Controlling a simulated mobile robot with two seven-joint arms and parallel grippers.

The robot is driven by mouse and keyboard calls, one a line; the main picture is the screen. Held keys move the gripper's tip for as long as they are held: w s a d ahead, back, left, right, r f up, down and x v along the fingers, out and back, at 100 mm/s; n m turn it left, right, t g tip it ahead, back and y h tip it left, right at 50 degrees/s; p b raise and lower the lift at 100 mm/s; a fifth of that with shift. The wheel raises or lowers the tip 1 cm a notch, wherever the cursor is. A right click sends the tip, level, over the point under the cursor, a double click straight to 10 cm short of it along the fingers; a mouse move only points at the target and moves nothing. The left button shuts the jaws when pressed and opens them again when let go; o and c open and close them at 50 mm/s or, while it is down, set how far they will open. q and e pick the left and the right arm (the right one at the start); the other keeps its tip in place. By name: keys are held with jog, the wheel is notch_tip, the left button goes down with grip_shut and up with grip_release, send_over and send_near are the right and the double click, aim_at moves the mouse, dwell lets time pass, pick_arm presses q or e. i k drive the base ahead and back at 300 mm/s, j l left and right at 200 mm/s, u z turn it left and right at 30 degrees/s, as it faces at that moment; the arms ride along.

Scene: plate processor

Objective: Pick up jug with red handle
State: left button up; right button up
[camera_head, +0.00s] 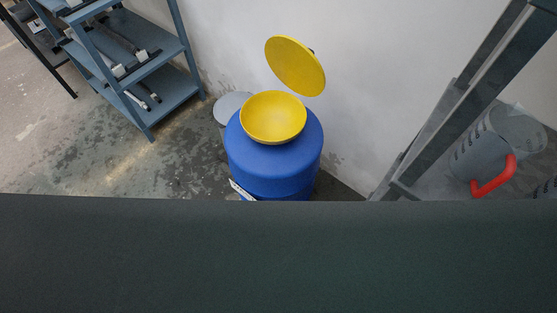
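A translucent grey jug (478,152) with dark markings on its side stands at the far right of the head view, behind a grey metal frame. Its red handle (493,178) points down and toward the front. Part of the jug's left side is close to the frame's slanted post. Neither of my grippers shows in this view, so I cannot see where they are relative to the jug.
A blue drum (272,172) with a yellow funnel (273,117) and raised yellow lid (295,66) stands by the wall. A blue shelf (165,90) is at upper left. A grey metal post (460,95) crosses at right. A dark surface (270,255) fills the bottom.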

aim_at(507, 136)
jog(key=z, duration=1.6)
